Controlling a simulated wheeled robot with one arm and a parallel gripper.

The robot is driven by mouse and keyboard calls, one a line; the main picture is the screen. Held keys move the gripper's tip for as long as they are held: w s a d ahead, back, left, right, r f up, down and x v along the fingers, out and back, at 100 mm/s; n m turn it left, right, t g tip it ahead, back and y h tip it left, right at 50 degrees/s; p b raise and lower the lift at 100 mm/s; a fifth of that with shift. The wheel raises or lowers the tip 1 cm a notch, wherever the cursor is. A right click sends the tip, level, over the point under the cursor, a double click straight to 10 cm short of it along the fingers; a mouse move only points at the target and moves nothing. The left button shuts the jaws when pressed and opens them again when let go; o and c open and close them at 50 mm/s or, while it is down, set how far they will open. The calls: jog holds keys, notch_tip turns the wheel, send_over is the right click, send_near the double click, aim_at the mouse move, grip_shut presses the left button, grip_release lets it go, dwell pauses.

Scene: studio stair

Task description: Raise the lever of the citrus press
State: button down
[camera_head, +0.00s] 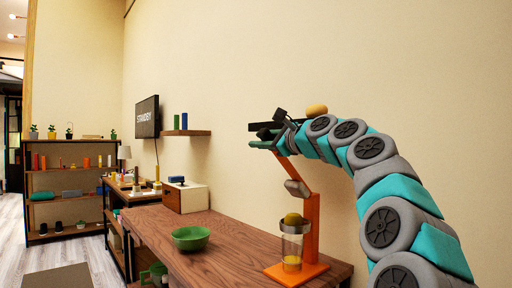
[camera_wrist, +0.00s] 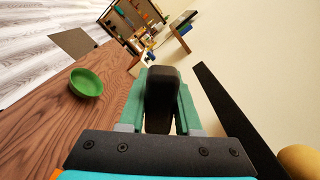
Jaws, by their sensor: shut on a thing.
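The citrus press (camera_head: 313,225) stands on the wooden counter, with an orange base and upright. Its orange lever (camera_head: 286,165) slants up and left from the top of the upright to my gripper (camera_head: 264,140). In the head view the handle is mostly hidden by the gripper.
A green bowl (camera_head: 191,238) sits on the counter (camera_head: 225,262), left of the press. A beige box (camera_head: 186,198) stands at the far end. A dark bar (camera_wrist: 232,118) and a yellow rounded thing (camera_wrist: 300,160) are close beside my gripper. A wall shelf (camera_head: 186,133) is further back.

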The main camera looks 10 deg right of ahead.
jog(key=shift+w+d+r+m, duration=0.4)
jog(key=shift+d+r, duration=0.1)
jog(key=shift+d, duration=0.05)
dwell(0.4)
jog(key=c, duration=0.6)
grip_release()
jog(key=shift+d+r, duration=0.1)
jog(key=b+v, duration=0.1)
jog(key=v, duration=0.6)
jog(key=shift+s+d, duration=0.2)
jog(key=shift+s, duration=0.15)
